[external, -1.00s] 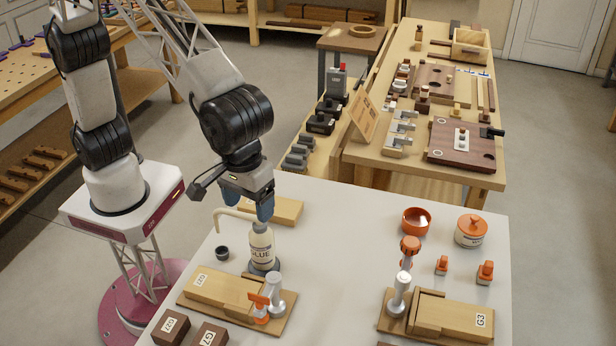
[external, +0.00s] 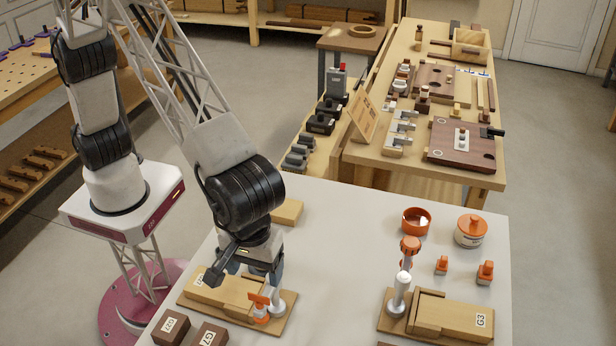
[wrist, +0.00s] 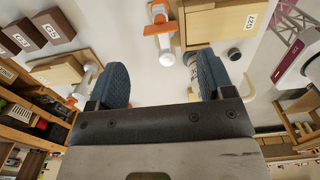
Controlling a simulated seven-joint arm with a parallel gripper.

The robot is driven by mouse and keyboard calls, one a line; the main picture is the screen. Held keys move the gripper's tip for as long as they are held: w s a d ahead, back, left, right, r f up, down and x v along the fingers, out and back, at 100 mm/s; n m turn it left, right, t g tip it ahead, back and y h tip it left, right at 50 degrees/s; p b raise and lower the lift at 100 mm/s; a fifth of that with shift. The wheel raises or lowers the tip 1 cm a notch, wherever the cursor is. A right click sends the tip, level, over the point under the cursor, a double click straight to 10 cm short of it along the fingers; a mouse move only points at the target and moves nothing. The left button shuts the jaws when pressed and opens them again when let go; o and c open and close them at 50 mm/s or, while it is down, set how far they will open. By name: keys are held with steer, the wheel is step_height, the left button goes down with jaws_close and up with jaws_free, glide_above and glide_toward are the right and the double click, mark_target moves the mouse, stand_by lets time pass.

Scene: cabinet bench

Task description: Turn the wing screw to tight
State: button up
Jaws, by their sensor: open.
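The wing screw (external: 258,299) is orange and sits at the front of a wooden clamp fixture, beside a pale metal post (external: 278,303). In the wrist view the orange wing screw (wrist: 158,29) shows ahead of my fingers, near the top edge. A light wooden block (external: 221,289) lies on the fixture's base. My gripper (external: 262,280) is above and just behind the screw, pointing down. Its two dark blue fingers (wrist: 160,78) are apart with nothing gripped between them. Whether the screw is loose or tight cannot be told.
A second fixture (external: 444,318) with a pale post and a tall orange-topped piece (external: 410,248) stands at the right. Orange bowl (external: 416,221) and jar (external: 471,230) are at the back right. Dark blocks (external: 171,327) lie at the front left. The table's middle is clear.

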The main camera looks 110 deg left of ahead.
mark_target(258, 296)
steer(key=shift+f, duration=0.1)
steer(key=shift+f, duration=3.8)
steer(key=c, duration=0.9)
